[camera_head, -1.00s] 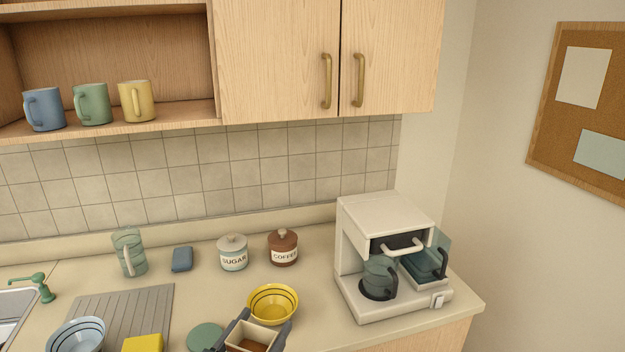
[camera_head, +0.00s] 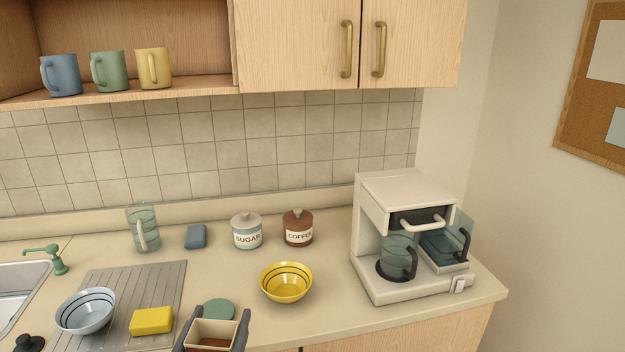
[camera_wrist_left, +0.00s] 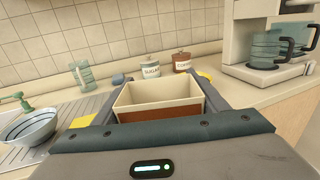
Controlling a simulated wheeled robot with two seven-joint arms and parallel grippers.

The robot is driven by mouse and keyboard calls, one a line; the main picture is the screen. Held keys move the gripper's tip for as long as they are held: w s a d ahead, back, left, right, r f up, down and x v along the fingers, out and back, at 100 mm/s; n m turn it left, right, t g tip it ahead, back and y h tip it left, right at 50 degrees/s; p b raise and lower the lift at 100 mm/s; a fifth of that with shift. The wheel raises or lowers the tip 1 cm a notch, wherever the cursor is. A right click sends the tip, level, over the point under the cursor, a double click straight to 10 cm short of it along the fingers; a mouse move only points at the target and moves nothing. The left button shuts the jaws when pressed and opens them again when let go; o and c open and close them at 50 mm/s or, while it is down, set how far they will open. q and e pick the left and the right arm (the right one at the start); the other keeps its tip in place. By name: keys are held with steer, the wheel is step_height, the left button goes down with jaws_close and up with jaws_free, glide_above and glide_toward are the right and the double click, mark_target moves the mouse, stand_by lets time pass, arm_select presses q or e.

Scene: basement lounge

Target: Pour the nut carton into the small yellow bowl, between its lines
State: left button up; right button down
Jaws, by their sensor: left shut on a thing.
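The nut carton (camera_head: 212,328) is an open-topped box, cream inside and brown on the outside of its near wall. My left gripper (camera_head: 212,318) is shut on it, with a dark finger on either side. The carton looks upright, and I see no nuts through its opening. It also shows in the left wrist view (camera_wrist_left: 160,113). The small yellow bowl (camera_head: 286,284) stands on the counter to the right of and beyond the carton, apart from it. Dark lines ring its inside, and it looks empty. In the wrist view a finger mostly hides it. My right gripper is not in view.
A green disc (camera_head: 219,309) lies just behind the carton. A yellow sponge (camera_head: 152,320) and a pale blue bowl (camera_head: 86,312) are on the drainboard at left. The coffee machine (camera_head: 408,240) stands right of the yellow bowl. Sugar (camera_head: 247,232) and coffee (camera_head: 298,228) jars are behind.

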arm_select(q)
steer(key=s+f, duration=0.3)
steer(key=s, duration=0.6)
steer(key=shift+s+f, duration=0.25)
